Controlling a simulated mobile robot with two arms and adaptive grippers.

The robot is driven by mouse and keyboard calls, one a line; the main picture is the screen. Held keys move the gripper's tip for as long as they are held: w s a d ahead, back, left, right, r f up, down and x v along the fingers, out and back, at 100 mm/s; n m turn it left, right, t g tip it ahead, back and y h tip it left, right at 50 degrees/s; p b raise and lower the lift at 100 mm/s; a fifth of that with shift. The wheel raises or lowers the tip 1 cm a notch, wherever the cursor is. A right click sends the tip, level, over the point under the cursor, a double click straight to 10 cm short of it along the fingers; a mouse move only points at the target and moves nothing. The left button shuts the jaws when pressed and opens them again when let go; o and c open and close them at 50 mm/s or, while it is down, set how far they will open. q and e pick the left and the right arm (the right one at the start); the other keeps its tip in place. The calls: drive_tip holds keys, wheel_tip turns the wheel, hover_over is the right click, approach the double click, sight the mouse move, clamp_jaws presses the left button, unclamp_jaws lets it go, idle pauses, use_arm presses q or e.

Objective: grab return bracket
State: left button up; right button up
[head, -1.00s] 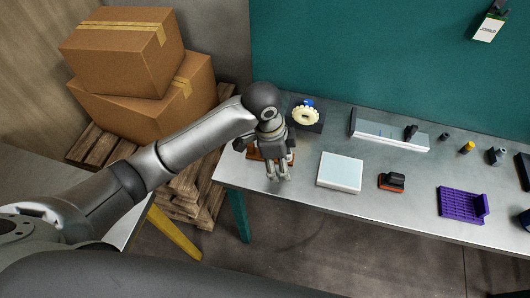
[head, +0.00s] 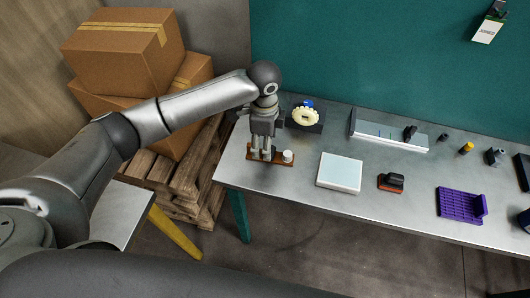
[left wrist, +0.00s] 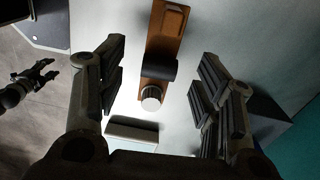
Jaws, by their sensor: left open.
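What I take to be the return bracket is a narrow brown plate (head: 276,160) with a white round knob, lying on the metal table near its left end. In the left wrist view the brown plate (left wrist: 165,45) carries a black cylinder and the white ridged knob (left wrist: 151,98). My left gripper (head: 261,156) points down over the plate, left of the knob, hiding part of it. In the left wrist view the fingers of my left gripper (left wrist: 155,88) are spread wide, with the plate between them; contact is not visible. A dark claw shape (left wrist: 35,85), probably my right gripper, shows at the left edge.
A black block with a cream toothed ring (head: 305,117) stands behind the gripper. A white box (head: 340,171), a black-and-orange part (head: 391,182), a purple tray (head: 461,205) and a long metal piece (head: 388,130) lie to the right. Cartons (head: 125,55) on a pallet stand left.

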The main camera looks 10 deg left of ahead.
use_arm(q)
wheel_tip(320, 180, down, 5)
drive_tip(key=shift+w+a+r+p, duration=0.1)
drive_tip(key=shift+p, duration=0.35)
drive_tip(key=c, duration=1.3)
drive_tip(key=shift+r, duration=0.1)
